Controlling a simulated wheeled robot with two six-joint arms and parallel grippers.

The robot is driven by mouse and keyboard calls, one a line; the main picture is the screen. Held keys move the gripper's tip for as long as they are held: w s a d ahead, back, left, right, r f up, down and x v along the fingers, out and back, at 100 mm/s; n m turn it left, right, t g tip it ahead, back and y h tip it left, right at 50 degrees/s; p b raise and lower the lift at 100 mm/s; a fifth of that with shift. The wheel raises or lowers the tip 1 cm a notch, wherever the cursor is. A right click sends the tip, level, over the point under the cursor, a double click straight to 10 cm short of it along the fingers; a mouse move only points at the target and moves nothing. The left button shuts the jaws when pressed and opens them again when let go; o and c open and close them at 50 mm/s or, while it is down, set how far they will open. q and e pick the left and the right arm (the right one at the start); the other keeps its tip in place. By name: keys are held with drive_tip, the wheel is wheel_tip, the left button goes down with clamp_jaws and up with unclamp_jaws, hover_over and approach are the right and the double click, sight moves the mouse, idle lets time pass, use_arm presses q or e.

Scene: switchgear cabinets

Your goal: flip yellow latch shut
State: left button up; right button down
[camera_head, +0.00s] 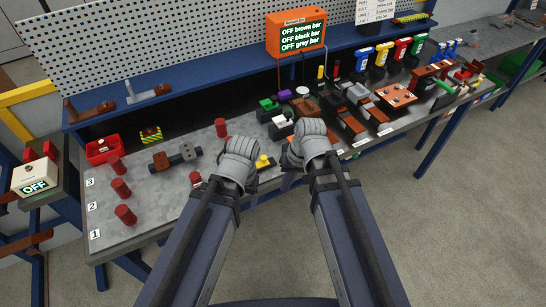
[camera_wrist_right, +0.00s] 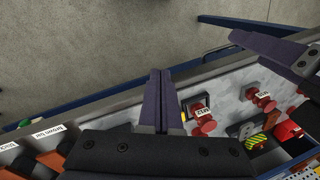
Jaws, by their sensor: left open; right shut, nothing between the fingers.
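A small yellow part (camera_head: 262,160), likely the yellow latch, sits on a dark base at the bench's front edge, between my two wrists. Whether it is open or shut is too small to tell. In the right wrist view, a sliver of yellow (camera_wrist_right: 184,117) shows just beside my right fingers. My right gripper (camera_wrist_right: 159,75) is shut and empty, its fingers close to the latch area. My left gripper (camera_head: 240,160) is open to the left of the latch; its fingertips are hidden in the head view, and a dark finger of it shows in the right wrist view.
Red knobs (camera_head: 121,188) stand on the bench's left part. Coloured blocks and brown bars crowd the right. An orange display (camera_head: 295,33) reads OFF for three bars. Floor in front is clear.

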sight(265, 161)
drive_tip(key=w+d+r+m+t+y, duration=0.3)
drive_tip(key=w+d+r+m+y, duration=0.2)
drive_tip(key=w+d, duration=0.2)
drive_tip(key=shift+w+d, duration=0.2)
drive_tip(key=shift+w, duration=0.95)
drive_tip(key=b+x, duration=0.7)
drive_tip(key=x, duration=0.3)
drive_tip(key=shift+w+b, duration=0.15)
drive_tip(key=shift+b, duration=0.25)
drive_tip(key=a, duration=0.1)
drive_tip(key=w+a, duration=0.1)
drive_tip(key=a, duration=0.1)
drive_tip(key=shift+f, duration=0.1)
drive_tip(key=shift+w+a, duration=0.2)
drive_tip(key=shift+a, duration=0.2)
drive_tip(key=shift+a, duration=0.1)
